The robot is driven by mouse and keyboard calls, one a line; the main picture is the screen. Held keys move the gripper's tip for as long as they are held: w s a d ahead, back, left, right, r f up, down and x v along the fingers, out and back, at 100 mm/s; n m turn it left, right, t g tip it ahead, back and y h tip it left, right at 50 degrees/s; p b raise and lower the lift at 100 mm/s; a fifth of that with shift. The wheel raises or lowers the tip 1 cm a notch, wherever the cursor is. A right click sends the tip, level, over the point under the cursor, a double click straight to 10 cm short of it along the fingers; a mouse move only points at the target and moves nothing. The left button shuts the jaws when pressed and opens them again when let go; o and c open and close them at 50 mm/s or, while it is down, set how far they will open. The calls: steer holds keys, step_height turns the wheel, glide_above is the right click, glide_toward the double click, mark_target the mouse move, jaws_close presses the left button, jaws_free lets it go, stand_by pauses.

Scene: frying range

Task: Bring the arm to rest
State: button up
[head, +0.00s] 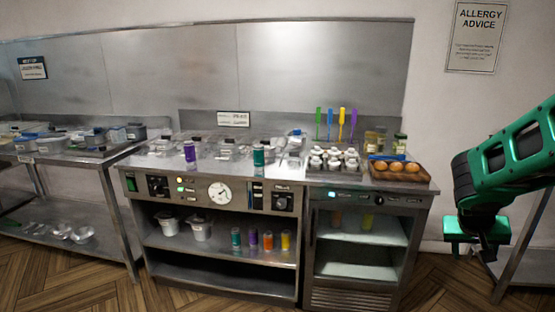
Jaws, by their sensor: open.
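My arm, green and black, reaches in from the right edge and bends downward. My gripper (478,240) hangs at the lower right, pointing down, with a green body and dark parts. It is open, and nothing shows in it. Its fingertips are hard to make out. It is apart from the frying range (223,192), to the right of the counter's right end.
A side table (527,245) is at the far right, behind my arm. Bare floor lies in front.

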steer(key=s+a+r+g+y, duration=0.1)
steer(key=s+a+y, duration=0.1)
steer(key=s+a, duration=0.2)
steer(key=s+a+g+y, duration=0.1)
steer(key=s+a, duration=0.3)
steer(key=s, duration=0.6)
steer(key=s+a+r+g+y, duration=0.1)
steer(key=s+a+y, duration=0.2)
steer(key=s+a, duration=0.2)
steer(key=s, duration=0.3)
steer(key=shift+r, duration=0.3)
steer(key=shift+w, duration=0.1)
steer(key=shift+w+f, duration=0.25)
steer(key=shift+w, duration=0.25)
